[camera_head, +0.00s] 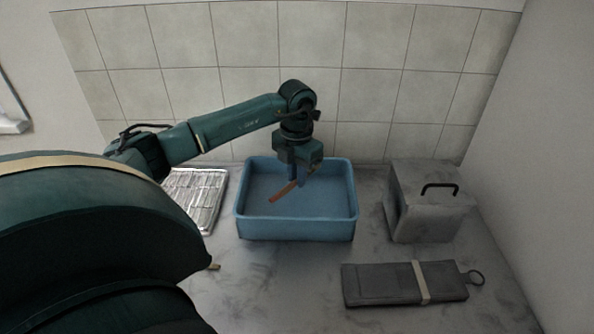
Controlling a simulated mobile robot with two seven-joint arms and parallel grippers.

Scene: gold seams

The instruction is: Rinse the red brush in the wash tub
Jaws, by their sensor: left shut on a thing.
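The blue wash tub (297,230) stands on the counter near the back wall, with what looks like a flat blue-grey surface inside. My left gripper (299,180) points down over the tub, shut on an orange-brown stick that I take to be the red brush (283,193). The brush is tilted, its visible end pointing down and left. Its bristles cannot be made out, and I cannot tell whether it touches the surface in the tub. My right gripper is not in view.
A silver ribbed tray (207,189) lies left of the tub, partly hidden by my left arm. A grey box (425,215) with a black handle stands to the right. The counter before the tub is clear.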

